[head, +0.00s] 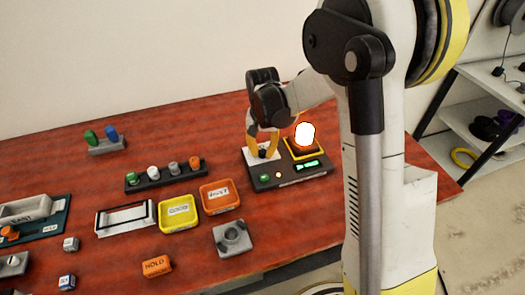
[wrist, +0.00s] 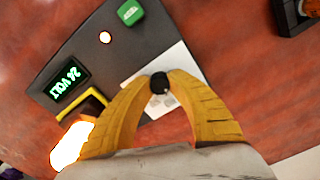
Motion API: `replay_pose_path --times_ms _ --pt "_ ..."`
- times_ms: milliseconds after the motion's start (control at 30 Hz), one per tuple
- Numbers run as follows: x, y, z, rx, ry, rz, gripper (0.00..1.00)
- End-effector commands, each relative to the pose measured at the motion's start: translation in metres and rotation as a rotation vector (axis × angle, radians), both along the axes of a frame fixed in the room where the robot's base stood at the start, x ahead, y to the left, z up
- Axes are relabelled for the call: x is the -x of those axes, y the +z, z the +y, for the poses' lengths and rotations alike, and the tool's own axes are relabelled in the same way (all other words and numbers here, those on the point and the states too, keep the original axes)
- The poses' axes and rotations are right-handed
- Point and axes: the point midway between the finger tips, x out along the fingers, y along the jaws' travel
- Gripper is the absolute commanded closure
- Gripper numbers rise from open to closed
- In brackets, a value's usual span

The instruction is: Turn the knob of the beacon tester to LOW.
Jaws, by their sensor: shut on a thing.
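The beacon tester (head: 290,179) is a dark grey box near the right of the red table. It carries a white dial plate (head: 254,156), a green button (head: 265,177), a small lit lamp (head: 278,175), a green display and a brightly glowing beacon (head: 305,133) in a yellow-rimmed seat. My gripper (head: 262,150) is over the dial plate. In the wrist view the yellow fingers (wrist: 160,84) are shut on the small black knob (wrist: 159,83). The dial marks, including LOW, cannot be read, and the fingers partly cover the plate.
A yellow tray (head: 180,228), an orange tray (head: 233,205) and a grey block with a round socket (head: 233,238) lie to the left of the tester. A dark rack (head: 148,184) holds several coloured caps. Shelving (head: 480,110) stands at the right.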

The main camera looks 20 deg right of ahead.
Motion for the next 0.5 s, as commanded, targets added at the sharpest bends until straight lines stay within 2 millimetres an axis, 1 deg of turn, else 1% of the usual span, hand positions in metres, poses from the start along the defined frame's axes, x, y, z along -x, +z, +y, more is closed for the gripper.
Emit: replay_pose_path --times_ms 200,500 --pt "-0.0002 0.0001 0.0000 0.000 -0.070 0.000 1.00" --pt "-0.0002 0.0001 0.0000 0.000 -0.091 -0.001 1.00"
